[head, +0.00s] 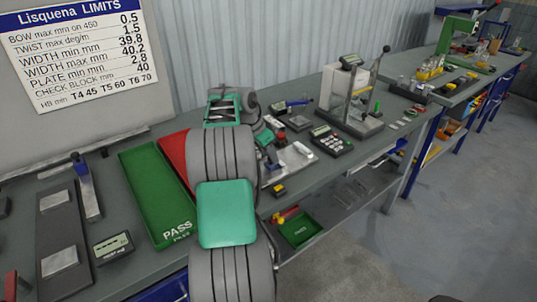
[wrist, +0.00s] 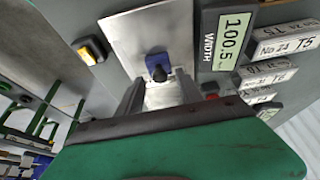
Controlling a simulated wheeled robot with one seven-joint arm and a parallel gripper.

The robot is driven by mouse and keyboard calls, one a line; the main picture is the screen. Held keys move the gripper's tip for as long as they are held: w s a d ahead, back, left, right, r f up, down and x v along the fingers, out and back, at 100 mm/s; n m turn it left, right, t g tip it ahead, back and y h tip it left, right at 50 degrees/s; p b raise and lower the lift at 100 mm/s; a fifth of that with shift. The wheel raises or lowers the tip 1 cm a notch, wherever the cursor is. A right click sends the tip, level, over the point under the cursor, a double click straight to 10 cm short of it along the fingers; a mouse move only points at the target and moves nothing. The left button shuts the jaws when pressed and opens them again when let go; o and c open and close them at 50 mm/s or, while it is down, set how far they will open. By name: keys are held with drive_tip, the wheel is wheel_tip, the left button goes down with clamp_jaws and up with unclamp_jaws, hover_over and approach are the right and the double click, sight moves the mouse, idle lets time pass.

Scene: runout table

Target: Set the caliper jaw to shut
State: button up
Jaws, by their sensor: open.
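In the wrist view, a bright metal plate (wrist: 125,35) carries a small blue slider (wrist: 157,62) with a dark round knob, which I take to be the caliper jaw. Beside it is a dark readout (wrist: 232,40) marked WIDTH, showing 100.5. My gripper (wrist: 160,78) is open, with one finger on each side below the blue slider; I cannot tell whether either touches it.
A yellow-and-black button (wrist: 91,50) is left of the plate. Labelled blocks (wrist: 285,42) lie right of the readout. On the bench, a green PASS tray (head: 150,190) is left of my arm. A keypad device (head: 331,141) and a lever press (head: 355,100) stand to the right.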

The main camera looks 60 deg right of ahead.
drive_tip(key=shift+c, duration=0.3)
clamp_jaws()
idle(1.1)
